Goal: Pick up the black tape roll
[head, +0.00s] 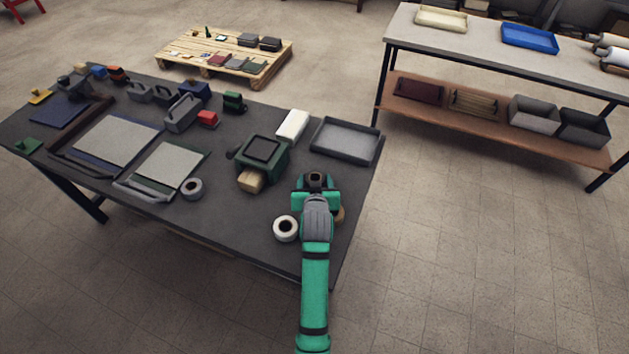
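My gripper (316,188) is over the right end of the dark table, at the end of my green arm. A dark round thing with a brownish middle (316,177) shows right at its tip; it looks like the black tape roll, but my gripper covers part of it. I cannot tell whether the fingers are around it, touching it or apart from it. The fingers are too small and hidden to read. A white tape roll (286,229) lies to the left of my arm, and a grey tape roll (192,188) lies farther left.
The dark table (230,218) also holds a green boxy device (262,157), a tan block (250,180), a white box (293,125) and a grey tray (346,140). A tan thing (340,214) is partly hidden behind my arm. Open floor (450,240) is to the right.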

